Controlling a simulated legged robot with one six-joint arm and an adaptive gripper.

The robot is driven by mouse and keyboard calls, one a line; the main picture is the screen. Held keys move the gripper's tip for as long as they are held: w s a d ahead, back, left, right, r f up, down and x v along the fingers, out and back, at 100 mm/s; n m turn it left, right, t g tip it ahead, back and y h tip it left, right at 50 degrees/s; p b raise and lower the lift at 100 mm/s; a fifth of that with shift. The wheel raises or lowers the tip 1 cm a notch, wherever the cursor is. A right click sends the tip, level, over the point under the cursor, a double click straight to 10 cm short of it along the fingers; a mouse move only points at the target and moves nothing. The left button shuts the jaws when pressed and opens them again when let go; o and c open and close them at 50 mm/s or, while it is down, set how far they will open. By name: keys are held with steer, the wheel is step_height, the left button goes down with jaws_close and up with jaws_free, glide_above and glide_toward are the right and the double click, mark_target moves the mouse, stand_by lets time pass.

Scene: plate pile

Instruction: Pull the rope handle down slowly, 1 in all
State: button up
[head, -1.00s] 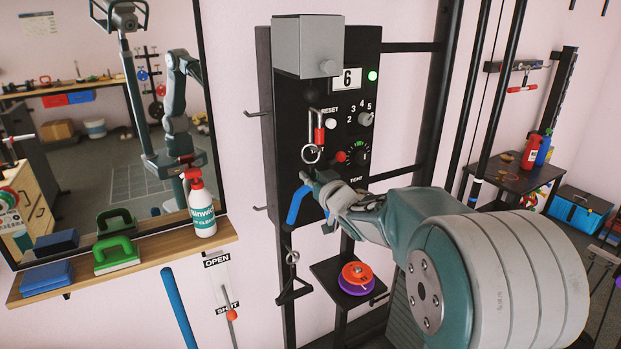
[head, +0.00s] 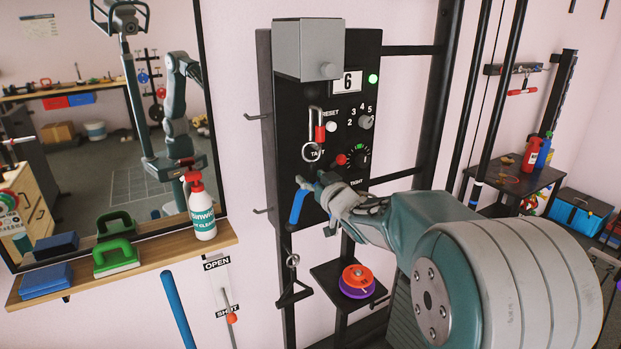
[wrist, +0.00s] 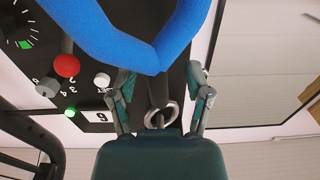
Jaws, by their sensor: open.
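The blue rope handle (head: 298,205) hangs in front of the black panel (head: 287,130), below the metal ring (head: 312,153). In the wrist view the rope handle (wrist: 150,55) is a thick blue V across the top. My gripper (head: 313,184) is at the upper part of the rope in the head view and partly covers it. In the wrist view my gripper (wrist: 161,76) has its two fingers apart, one on each side of the lower point of the V. The ring (wrist: 162,116) shows between the fingers. I cannot tell whether the fingers touch the rope.
The panel carries a display (head: 348,81) reading 6, a lit green lamp (head: 373,78), knobs and a red button (head: 341,160). A weight stack (head: 357,281) sits on a small shelf below. A spray bottle (head: 200,210) stands on the wooden ledge at left.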

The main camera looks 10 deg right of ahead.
steer(key=s+d+m+g+h, duration=0.1)
steer(key=s+d+m+h, duration=0.15)
steer(key=s, duration=0.55)
steer(key=s+d+m+g+h, duration=0.1)
steer(key=s+d+h, duration=0.25)
steer(key=s, duration=0.55)
steer(key=s+a+f+g, duration=0.1)
steer(key=s+f+g, duration=0.1)
steer(key=s, duration=0.5)
steer(key=s+a+f+g, duration=0.2)
steer(key=s+f+g, duration=0.1)
steer(key=s, duration=0.5)
steer(key=s+a+f+g, duration=0.2)
steer(key=s+f+g, duration=0.1)
steer(key=s, duration=0.4)
steer(key=shift+s+g, duration=0.15)
steer(key=shift+g, duration=0.65)
